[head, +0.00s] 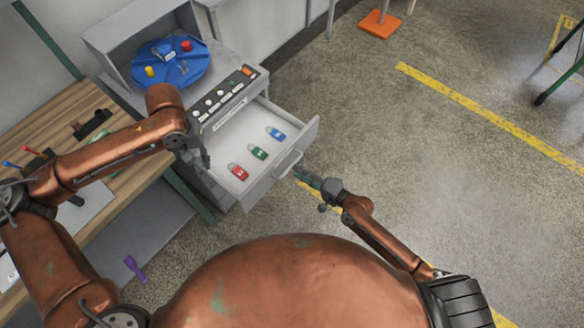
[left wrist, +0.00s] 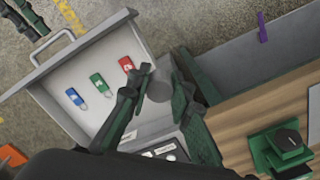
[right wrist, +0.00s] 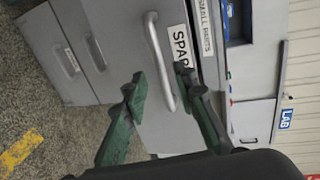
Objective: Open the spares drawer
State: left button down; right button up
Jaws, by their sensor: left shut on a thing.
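My right gripper (head: 308,178) is at the handle, fingers apart. In the right wrist view the handle (right wrist: 157,50) runs between the fingertips; I cannot tell if they touch it. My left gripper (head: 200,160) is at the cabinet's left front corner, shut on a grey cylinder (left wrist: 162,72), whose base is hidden.
A wooden workbench (head: 60,125) stands at the left, with a purple piece (head: 134,268) below. An orange floor stand (head: 379,24) is far back.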

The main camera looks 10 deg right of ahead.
jog(key=v, duration=0.7)
jog(key=shift+s, duration=0.1)
